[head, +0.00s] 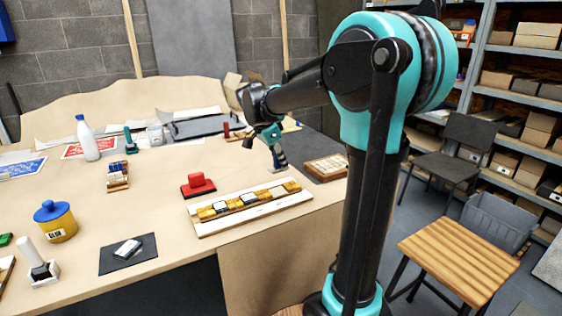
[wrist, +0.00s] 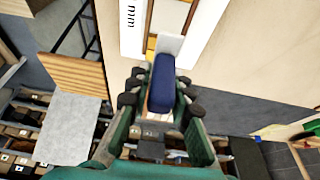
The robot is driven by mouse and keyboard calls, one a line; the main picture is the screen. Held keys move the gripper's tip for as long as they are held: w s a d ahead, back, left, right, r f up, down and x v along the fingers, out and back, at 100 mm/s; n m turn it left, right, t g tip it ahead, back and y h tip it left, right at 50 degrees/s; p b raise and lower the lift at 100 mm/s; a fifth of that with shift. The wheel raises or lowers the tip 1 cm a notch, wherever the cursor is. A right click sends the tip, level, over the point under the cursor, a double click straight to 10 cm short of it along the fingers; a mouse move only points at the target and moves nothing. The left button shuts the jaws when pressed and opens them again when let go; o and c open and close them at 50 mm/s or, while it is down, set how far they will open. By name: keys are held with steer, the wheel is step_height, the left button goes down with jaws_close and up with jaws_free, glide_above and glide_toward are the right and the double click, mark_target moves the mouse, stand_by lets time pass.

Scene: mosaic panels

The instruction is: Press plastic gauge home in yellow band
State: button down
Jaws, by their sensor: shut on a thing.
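My gripper (head: 277,148) hangs over the table by the right end of a long panel. In the wrist view its fingers (wrist: 160,90) are shut on a dark blue block (wrist: 163,76) with a tan side and a pale plate at its far end. I cannot tell whether this is the plastic gauge. The panel has white strips (head: 225,227) along its sides and a yellow band (head: 271,191) between them. Pale pieces edged in black (head: 222,207) sit in the band. In the wrist view, yellow (wrist: 151,45) shows beyond the block; contact is unclear.
A red block (head: 198,184) stands behind the panel. A dark mat (head: 112,262) with a small pale item, a yellow jar (head: 56,225) and a white bottle (head: 86,139) are to the left. A wooden tray (head: 327,167) lies to the right. A slatted stool (head: 460,256) stands beyond the table edge.

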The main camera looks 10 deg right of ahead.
mark_target(274, 168)
steer(key=shift+f, duration=2.85)
steer(key=shift+f, duration=1.05)
steer(key=c, duration=1.3)
jaws_free()
steer(key=v, duration=1.2)
steer(key=shift+s, duration=0.1)
